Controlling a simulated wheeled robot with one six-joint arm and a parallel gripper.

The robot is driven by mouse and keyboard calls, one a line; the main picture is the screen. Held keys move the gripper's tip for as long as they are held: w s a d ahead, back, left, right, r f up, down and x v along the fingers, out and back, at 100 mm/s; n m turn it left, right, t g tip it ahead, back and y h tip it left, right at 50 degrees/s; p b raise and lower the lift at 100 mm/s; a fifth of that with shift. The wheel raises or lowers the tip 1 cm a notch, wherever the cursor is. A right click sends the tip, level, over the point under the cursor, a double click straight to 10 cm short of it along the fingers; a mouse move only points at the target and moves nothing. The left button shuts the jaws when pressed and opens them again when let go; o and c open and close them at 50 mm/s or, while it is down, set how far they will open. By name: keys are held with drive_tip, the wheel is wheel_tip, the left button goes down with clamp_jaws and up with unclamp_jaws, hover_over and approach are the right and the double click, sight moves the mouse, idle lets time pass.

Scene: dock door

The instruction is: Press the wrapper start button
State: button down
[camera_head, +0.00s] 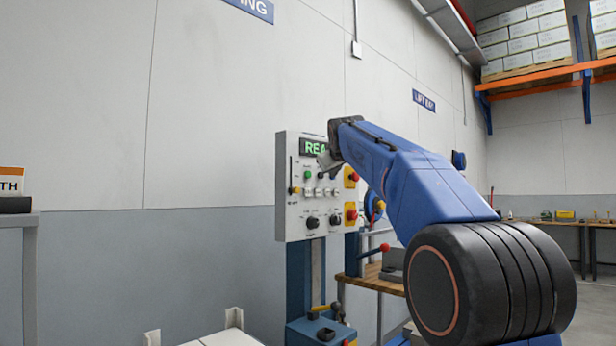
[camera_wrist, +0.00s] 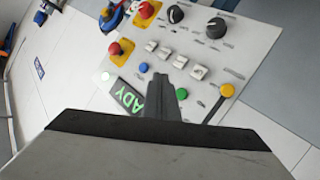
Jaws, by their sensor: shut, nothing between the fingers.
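The light grey control panel (camera_head: 290,222) stands on a blue post and also fills much of the wrist view (camera_wrist: 255,45). A small round green button (camera_head: 307,174) sits below the display; it shows just right of my fingers in the wrist view (camera_wrist: 182,94). No readable label marks it as the wrapper start. The display (camera_wrist: 128,98) reads green letters, partly hidden by my gripper. My gripper (camera_head: 326,160) is shut and empty in front of the panel's upper part; its fingers (camera_wrist: 160,80) point at the panel. I cannot tell whether they touch it.
Red stop knobs on yellow plates (camera_wrist: 114,48) sit along one panel side. A blue button (camera_wrist: 143,67), white switches (camera_wrist: 152,46), black knobs (camera_wrist: 216,28) and a yellow-tipped lever (camera_wrist: 227,90) are close by. A wooden bench (camera_head: 372,280) stands behind.

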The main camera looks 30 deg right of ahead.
sight(308, 175)
drive_tip(key=w+a, duration=0.2)
drive_tip(key=w, duration=0.5)
drive_tip(key=shift+w+a, duration=0.35)
drive_tip(key=shift+w, duration=0.1)
idle(1.9)
drive_tip(key=shift+w+a, duration=0.15)
drive_tip(key=shift+w, duration=0.15)
drive_tip(key=shift+w+a, duration=0.15)
drive_tip(key=shift+w, duration=0.3)
idle(1.0)
drive_tip(key=shift+s, duration=0.15)
drive_tip(key=shift+s+d, duration=0.3)
drive_tip(key=shift+s, duration=0.4)
